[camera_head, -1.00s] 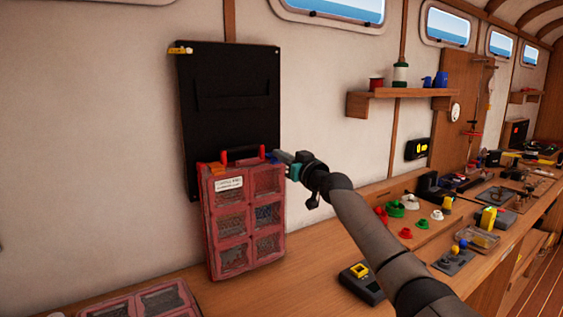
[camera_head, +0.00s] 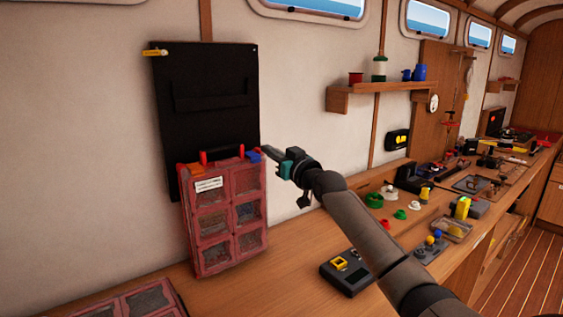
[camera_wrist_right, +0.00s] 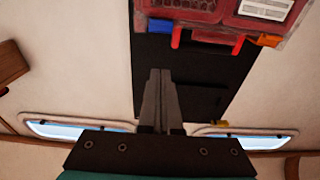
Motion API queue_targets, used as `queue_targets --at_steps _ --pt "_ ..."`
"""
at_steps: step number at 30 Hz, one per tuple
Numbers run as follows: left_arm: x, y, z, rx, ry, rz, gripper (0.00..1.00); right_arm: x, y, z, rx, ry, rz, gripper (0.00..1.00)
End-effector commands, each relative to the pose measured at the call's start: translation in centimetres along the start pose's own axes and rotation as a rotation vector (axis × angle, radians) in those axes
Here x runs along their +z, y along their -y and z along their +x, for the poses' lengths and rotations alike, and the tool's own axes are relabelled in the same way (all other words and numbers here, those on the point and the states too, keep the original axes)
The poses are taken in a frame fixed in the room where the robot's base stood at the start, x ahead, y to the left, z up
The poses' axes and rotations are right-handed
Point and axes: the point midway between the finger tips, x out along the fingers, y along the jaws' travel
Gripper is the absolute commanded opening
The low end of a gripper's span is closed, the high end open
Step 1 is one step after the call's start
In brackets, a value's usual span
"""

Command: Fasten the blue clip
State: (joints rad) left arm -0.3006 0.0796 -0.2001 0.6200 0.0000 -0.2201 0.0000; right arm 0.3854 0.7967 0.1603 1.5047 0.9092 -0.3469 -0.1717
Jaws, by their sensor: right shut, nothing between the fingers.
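The blue clip (camera_head: 253,155) sits at the top right corner of the red compartment case (camera_head: 199,235), which stands upright on the bench. The clip also shows in the right wrist view (camera_wrist_right: 159,26), at the case's edge beside the red handle. I cannot tell whether it is latched. An orange clip (camera_head: 190,169) sits at the other top corner. My right gripper (camera_head: 264,150) is just right of the blue clip, apparently apart from it. Its fingers (camera_wrist_right: 160,73) are together and empty in the wrist view. My left gripper is not in view.
A black panel (camera_head: 205,75) hangs on the wall behind the case. A second red case (camera_head: 135,302) lies at the front left. A dark device with a yellow part (camera_head: 349,271) and small coloured parts lie to the right. A shelf (camera_head: 385,90) is on the wall.

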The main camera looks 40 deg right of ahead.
Motion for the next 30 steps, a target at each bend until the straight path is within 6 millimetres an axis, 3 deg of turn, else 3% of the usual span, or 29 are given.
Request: queue_targets --at_steps 13,30 --pt "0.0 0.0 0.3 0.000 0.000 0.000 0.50 1.1 0.0 -4.3 0.000 0.001 0.000 0.00" --pt "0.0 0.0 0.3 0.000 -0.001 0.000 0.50 1.1 0.0 -4.9 0.000 0.000 0.000 0.00"
